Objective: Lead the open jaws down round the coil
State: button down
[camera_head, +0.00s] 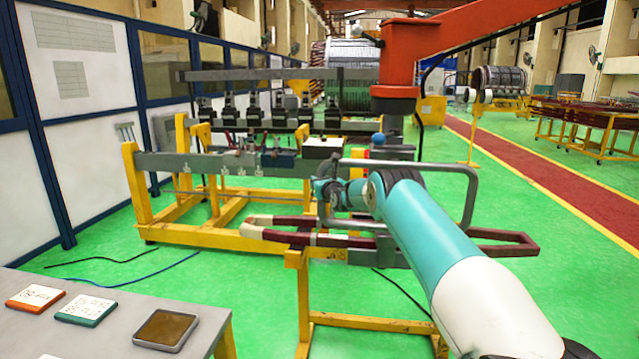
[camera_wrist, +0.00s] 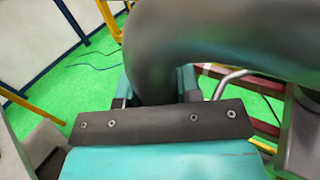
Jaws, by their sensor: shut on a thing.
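The coil (camera_head: 285,236), a long dark red loop with pale bands, lies level on a yellow stand in the middle of the head view. Its far side runs on to the right behind my arm. My gripper (camera_head: 327,205) is at the coil's left part, small and partly hidden by my wrist. In the wrist view, a dark red length of the coil (camera_wrist: 252,82) shows behind a dark tube and a screwed plate that block much of the picture.
A grey tube frame (camera_head: 420,166) arches over the coil close to my wrist. The yellow machine frame (camera_head: 137,190) with a row of black clamps stands behind. A grey table (camera_head: 105,335) with small plates is at lower left. Green floor lies open at left.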

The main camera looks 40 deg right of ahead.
jog(key=c, duration=0.7)
grip_release()
jog(key=shift+r, duration=0.15)
jog(key=shift+c, duration=0.2)
